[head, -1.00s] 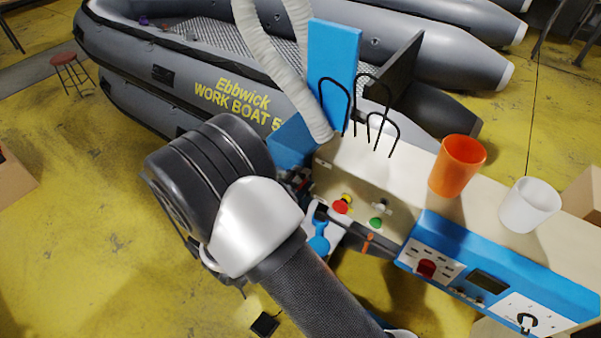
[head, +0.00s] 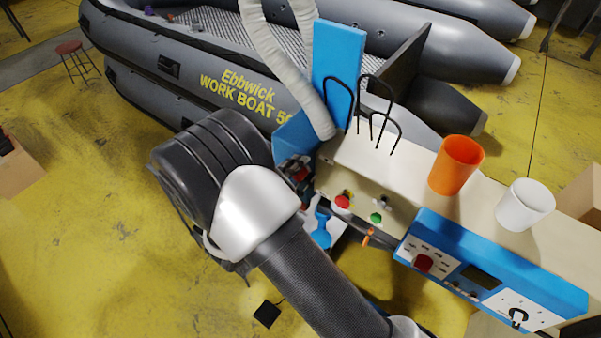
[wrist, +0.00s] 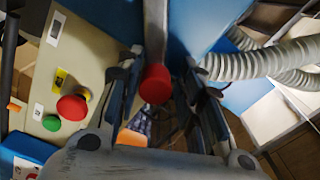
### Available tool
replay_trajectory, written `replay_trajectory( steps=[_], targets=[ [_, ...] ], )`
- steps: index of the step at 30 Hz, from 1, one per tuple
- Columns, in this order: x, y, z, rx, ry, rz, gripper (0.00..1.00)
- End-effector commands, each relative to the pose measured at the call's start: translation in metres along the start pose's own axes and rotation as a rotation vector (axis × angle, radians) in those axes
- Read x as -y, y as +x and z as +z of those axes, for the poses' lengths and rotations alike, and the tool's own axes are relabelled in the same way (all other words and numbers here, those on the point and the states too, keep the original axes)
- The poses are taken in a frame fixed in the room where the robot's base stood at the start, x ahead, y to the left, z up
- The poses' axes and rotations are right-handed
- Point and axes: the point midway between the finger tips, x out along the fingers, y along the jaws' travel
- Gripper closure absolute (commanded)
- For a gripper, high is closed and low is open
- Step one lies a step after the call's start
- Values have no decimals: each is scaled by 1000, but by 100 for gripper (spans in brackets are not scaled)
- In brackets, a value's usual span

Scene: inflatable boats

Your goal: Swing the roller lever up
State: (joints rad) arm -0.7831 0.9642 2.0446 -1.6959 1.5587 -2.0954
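A grey lever bar with a red knob (wrist: 155,86) shows in the wrist view, in front of the blue part of the machine. I take it for the roller lever. My gripper (wrist: 172,85) has one finger on each side of the bar, with a visible gap between the fingers. The knob is nearer the left finger; I cannot tell whether they touch. In the head view my arm's wrist hides the gripper. Only a small dark and red cluster (head: 297,172) shows there, beside the blue housing (head: 298,140).
The cream machine (head: 372,165) carries an orange cup (head: 456,165), a white cup (head: 524,205) and black wire hooks (head: 375,115). A red button (wrist: 71,107) and a green button (wrist: 51,123) lie left of the gripper. A ribbed white hose (wrist: 255,65) is at right.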

Motion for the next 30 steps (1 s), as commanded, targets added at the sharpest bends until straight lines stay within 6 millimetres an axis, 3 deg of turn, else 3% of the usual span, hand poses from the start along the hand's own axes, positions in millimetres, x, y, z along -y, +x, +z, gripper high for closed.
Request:
replay_trajectory(
  steps=[6,17,20,30],
  targets=[
    [0,0,1,4,0,-1,56],
    [-2,-5,1,4,-6,2,56],
    [-2,-17,1,6,-7,2,56],
    [-1,-88,2,7,-4,-1,56]
  ],
)
